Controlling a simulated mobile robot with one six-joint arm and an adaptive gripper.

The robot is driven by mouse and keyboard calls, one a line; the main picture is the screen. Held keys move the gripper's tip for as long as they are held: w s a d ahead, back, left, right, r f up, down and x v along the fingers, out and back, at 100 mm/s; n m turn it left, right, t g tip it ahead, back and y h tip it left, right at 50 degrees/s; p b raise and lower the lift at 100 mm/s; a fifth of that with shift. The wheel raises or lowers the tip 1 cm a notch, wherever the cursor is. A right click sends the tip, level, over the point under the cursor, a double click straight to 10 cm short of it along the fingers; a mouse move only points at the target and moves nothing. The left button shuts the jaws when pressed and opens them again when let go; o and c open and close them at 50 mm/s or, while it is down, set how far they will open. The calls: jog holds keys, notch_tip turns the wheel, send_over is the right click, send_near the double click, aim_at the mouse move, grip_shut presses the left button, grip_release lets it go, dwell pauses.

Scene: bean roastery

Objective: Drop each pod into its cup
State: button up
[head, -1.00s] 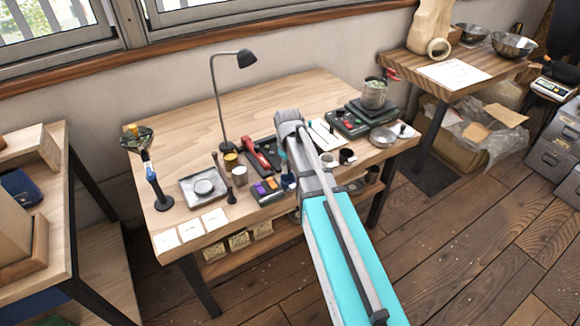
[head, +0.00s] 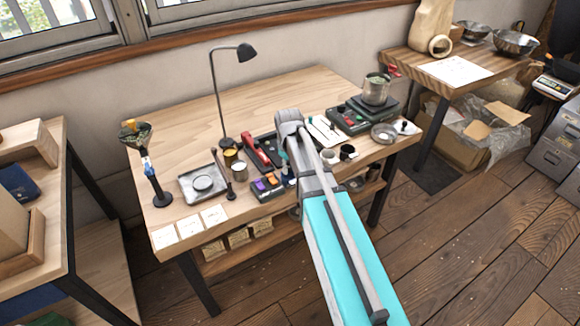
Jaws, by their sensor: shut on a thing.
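On the wooden bench (head: 180,122) a dark tray (head: 273,192) holds small purple and orange pieces (head: 265,184) that look like pods. Small cups stand around it: a pale one (head: 239,171) and a yellow-topped one (head: 230,157) to the left, a white one (head: 329,157) and a dark one (head: 347,153) to the right. My arm reaches in from the lower right, its wrist above the bench. My gripper (head: 287,172) hangs beside the tray's right end, mostly hidden by my arm. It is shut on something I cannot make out.
A desk lamp (head: 246,53), a red-handled tool (head: 255,150), a square metal tray (head: 203,186) and a dark stand (head: 158,195) crowd the bench. A scale (head: 350,116) with a metal pot (head: 376,90) is at right. The bench's back left is clear.

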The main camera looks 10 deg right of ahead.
jog(key=o, duration=0.7)
jog(key=shift+o, duration=0.2)
jog(key=s+r+m+p, duration=0.2)
jog(key=s+r+p, duration=0.2)
jog(key=s, duration=0.4)
jog(key=s+r+m+p, duration=0.3)
jog(key=s+r+p, duration=0.2)
jog(key=s, duration=0.3)
jog(key=shift+d+r, duration=0.15)
jog(key=shift+r, duration=0.05)
